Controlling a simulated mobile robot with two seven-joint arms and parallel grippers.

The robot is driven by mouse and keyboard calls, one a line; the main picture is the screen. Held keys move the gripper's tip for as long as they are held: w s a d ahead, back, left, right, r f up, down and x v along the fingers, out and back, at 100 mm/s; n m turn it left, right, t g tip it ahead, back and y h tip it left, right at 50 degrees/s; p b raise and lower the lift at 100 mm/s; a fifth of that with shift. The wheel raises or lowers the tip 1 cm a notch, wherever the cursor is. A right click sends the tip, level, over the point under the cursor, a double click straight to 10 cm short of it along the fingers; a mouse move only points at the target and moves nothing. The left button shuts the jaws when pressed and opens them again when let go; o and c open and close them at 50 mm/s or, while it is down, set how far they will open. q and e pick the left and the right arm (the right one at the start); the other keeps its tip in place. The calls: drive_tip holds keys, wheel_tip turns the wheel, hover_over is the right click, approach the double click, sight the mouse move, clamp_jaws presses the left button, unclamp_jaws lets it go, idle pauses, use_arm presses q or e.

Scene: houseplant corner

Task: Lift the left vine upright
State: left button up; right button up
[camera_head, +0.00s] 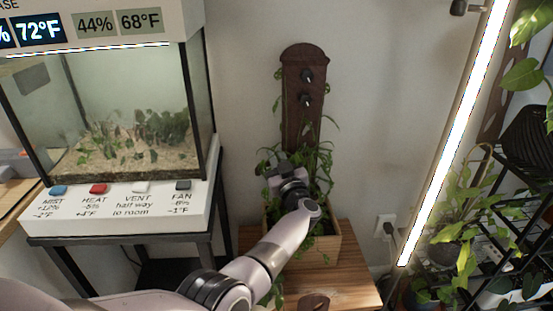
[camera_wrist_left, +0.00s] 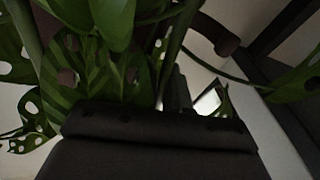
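A leafy green plant (camera_head: 325,170) grows in a wooden planter box (camera_head: 326,250) in front of a dark wooden board (camera_head: 303,120). Thin stems run up both edges of the board, and other leaves hang around the box. I cannot single out the left vine with certainty behind my arm. My left gripper (camera_head: 280,166) is among the foliage at the board's lower left, above the box. In the left wrist view, split and holed leaves (camera_wrist_left: 95,70) and stems crowd close around the dark gripper body. The fingertips are hidden, so its grip is unclear. My right gripper is out of view.
Two dark knobs or clips (camera_head: 306,76) sit on the board. The box stands on a wooden stand (camera_head: 350,290). A glass terrarium (camera_head: 120,110) with a button panel is at left. A bright light tube (camera_head: 455,130) and more plants (camera_head: 465,220) are at right.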

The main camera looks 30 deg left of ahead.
use_arm(q)
drive_tip(key=shift+o, duration=1.4)
